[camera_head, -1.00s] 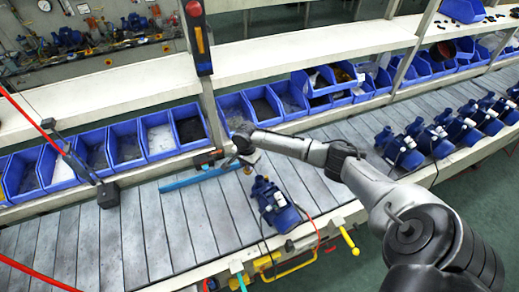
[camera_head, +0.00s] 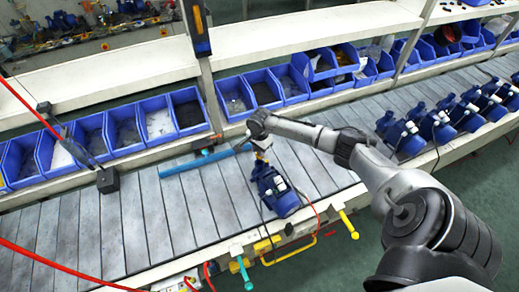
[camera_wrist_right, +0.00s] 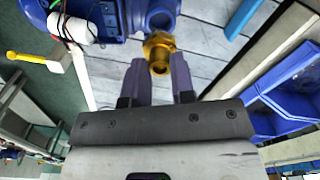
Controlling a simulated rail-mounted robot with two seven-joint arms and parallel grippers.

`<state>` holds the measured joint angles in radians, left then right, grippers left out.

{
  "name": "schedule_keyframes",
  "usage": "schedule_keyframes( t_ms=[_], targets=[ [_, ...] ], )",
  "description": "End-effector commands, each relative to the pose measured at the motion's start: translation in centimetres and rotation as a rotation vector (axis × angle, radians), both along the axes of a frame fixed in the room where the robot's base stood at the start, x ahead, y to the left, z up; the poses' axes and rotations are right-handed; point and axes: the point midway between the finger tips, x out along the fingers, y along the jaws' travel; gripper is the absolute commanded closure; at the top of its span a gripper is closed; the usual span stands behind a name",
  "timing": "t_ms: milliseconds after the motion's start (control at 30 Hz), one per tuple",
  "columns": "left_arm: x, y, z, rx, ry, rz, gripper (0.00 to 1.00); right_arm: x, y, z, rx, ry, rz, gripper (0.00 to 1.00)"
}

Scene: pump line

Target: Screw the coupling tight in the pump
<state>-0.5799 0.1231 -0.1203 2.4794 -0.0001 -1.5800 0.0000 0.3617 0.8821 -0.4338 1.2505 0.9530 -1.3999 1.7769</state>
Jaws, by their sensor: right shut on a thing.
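The blue pump (camera_head: 276,192) stands on the slatted conveyor near its front edge. It shows at the top left of the right wrist view (camera_wrist_right: 112,16). The brass coupling (camera_wrist_right: 159,48) sits between the fingers of my right gripper (camera_wrist_right: 160,70), which is shut on it. The coupling's far end is at the pump's round blue port (camera_wrist_right: 160,18); I cannot tell how deep it sits in it. In the head view my right gripper (camera_head: 261,150) is just above the pump's upper end, and the coupling is too small to make out clearly. My left gripper is not in view.
Blue bins (camera_head: 160,124) line the back of the conveyor. A blue bar (camera_head: 205,160) lies behind the pump. Several other pumps (camera_head: 440,122) stand at the right. Yellow (camera_head: 348,224) and teal (camera_head: 242,272) handles stick out at the front edge.

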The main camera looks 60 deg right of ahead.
Motion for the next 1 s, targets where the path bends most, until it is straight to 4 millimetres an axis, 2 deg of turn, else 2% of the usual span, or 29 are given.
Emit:
schedule_keyframes(
  t_ms=[33, 267, 600, 1000],
  targets=[
    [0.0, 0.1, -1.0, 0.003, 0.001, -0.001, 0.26, 0.0, 0.0, -0.9, 0.0, -0.001, 0.0, 1.0],
    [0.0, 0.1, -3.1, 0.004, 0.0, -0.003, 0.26, 0.0, 0.0, -2.5, -0.001, -0.001, 0.0, 1.0],
    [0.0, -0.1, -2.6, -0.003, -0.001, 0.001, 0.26, 0.0, 0.0, -3.5, 0.0, 0.001, -0.001, 1.0],
    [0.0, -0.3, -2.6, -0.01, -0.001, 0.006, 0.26, 0.0, 0.0, -3.6, 0.0, 0.0, 0.0, 1.0]
  ],
)
